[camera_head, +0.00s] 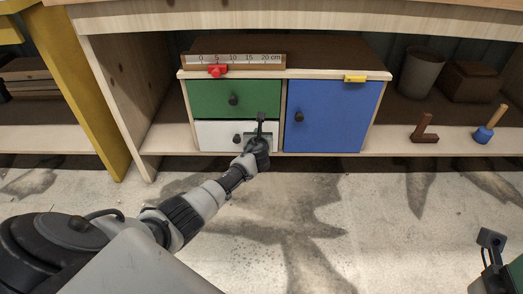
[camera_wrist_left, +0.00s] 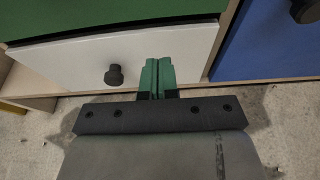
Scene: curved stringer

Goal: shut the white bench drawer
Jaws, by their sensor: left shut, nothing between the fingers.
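The white bench drawer (camera_head: 212,134) is the lower left front of the small cabinet, below a green drawer (camera_head: 212,98). Its front looks about level with the cabinet face; I cannot tell whether a small gap is left. Its round dark knob shows in the left wrist view (camera_wrist_left: 114,75). My left gripper (camera_head: 261,120) is shut and empty, at the right half of the white front. Its green fingertips (camera_wrist_left: 158,64) lie against or just before the front, right of the knob; contact is unclear. Part of my right arm shows at the lower right edge; its fingers are not clear.
A blue door (camera_head: 331,117) is right of the drawers. A ruler (camera_head: 236,59) with a red slider and a yellow block (camera_head: 355,79) are on top. A grey bin (camera_head: 420,72) and wooden pieces stand on the right shelf. The floor in front is clear.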

